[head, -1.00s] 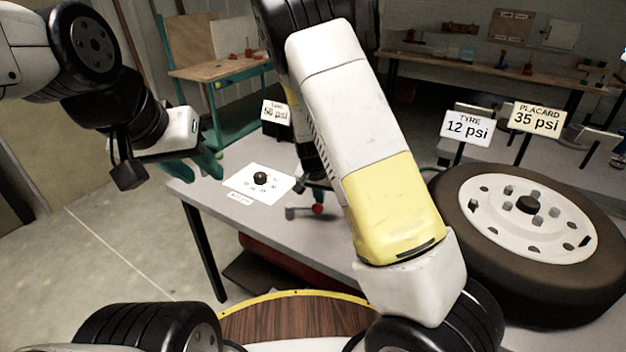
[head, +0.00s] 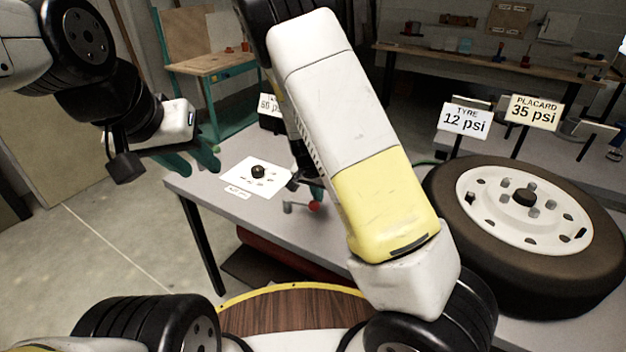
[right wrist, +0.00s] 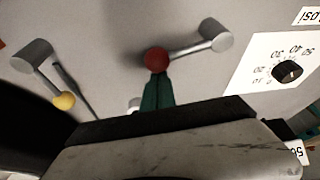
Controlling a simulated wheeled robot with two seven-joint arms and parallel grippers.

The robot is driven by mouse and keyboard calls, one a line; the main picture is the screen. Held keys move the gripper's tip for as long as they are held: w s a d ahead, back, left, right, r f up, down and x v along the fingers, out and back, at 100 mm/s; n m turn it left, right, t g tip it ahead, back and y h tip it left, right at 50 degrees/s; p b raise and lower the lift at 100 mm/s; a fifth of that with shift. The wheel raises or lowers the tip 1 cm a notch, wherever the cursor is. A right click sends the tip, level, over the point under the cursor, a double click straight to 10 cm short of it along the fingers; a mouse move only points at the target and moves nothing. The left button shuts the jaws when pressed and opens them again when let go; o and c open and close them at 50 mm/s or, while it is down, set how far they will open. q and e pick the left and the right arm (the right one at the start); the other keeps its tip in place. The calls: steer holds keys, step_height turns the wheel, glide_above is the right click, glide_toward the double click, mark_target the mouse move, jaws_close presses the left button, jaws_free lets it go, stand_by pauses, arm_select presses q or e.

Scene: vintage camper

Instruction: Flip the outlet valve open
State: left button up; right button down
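A small lever with a red knob (right wrist: 156,60) runs from a grey round post (right wrist: 215,35) on the bench; the red knob also shows in the head view (head: 315,206). A second lever with a yellow knob (right wrist: 64,101) runs from another grey post (right wrist: 32,57) in the right wrist view. No label shows which is the outlet valve. My right gripper (right wrist: 156,82) has its green fingers together, tips at the red knob; whether they touch it is unclear. In the head view my right arm hides most of this gripper. My left gripper (head: 192,162) is open and empty, left of the bench.
A white dial card with a black knob (head: 258,171) lies on the grey bench (head: 230,215). A wheel with a tyre (head: 450,230) lies at the right. Signs read "TYRE 12 psi" (head: 465,120) and "PLACARD 35 psi" (head: 533,112). Floor left of the bench is clear.

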steer(key=shift+s, duration=0.1)
steer(key=w, duration=0.1)
steer(key=w+d, duration=0.2)
steer(key=shift+w+r, duration=0.2)
steer(key=shift+r, duration=0.15)
steer(key=v, duration=1)
steer(key=shift+w+a, duration=0.15)
steer(key=s+d+r+n+t+y, duration=0.1)
steer(key=s+d+r+n+y, duration=0.1)
steer(key=s+r, duration=0.8)
steer(key=s+d+r+n+t+y, duration=0.1)
steer(key=s+d+r+n+y, duration=0.1)
steer(key=s+r, duration=0.7)
steer(key=s+d+n, duration=0.1)
steer(key=s+n, duration=0.1)
steer(key=s, duration=0.4)
steer(key=shift+s+d+r+t, duration=0.25)
steer(key=shift+d+r+t, duration=0.05)
steer(key=shift+d+r, duration=0.05)
